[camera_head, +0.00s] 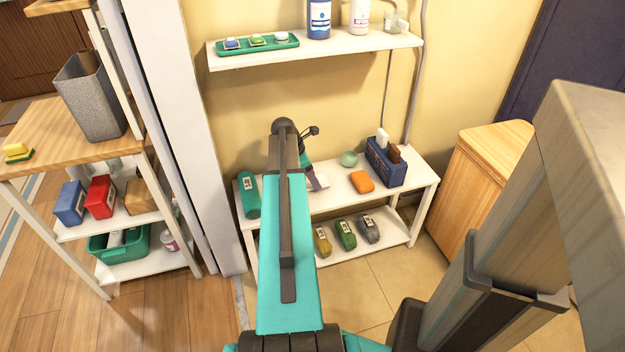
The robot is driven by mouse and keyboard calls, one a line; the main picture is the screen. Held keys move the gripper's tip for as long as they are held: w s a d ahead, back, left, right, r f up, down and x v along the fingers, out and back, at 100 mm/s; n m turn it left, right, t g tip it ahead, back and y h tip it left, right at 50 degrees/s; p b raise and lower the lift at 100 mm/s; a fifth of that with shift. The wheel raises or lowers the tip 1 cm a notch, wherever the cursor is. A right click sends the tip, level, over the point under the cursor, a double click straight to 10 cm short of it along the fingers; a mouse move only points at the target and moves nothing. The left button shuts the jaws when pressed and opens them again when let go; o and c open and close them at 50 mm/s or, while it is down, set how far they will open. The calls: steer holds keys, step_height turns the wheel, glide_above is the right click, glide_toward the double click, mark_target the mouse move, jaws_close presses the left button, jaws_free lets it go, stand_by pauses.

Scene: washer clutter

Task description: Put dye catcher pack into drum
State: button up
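My arm reaches forward over the low white bench. My gripper (314,181) is mostly hidden behind the arm, just above or at the bench's upper board. A small white item (322,183) shows beside it, and I cannot tell whether the gripper touches it. I cannot tell whether the fingers are open or shut. No pack is clearly readable as the dye catcher pack. Yellow (322,240), green (346,235) and grey (369,229) labelled packs stand on the bench's lower shelf. No washer drum opening is visible.
The bench (425,181) also holds a teal roll (249,195), an orange block (362,182), a pale green ball (349,159) and a blue caddy (385,166). A wall shelf (235,62) hangs above. A wooden cabinet (487,190) stands right; a shelf unit (50,135) stands left.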

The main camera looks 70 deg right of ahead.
steer(key=shift+f, duration=0.35)
steer(key=o, duration=1)
steer(key=shift+r, duration=0.1)
steer(key=p+v, duration=0.2)
steer(key=v, duration=1)
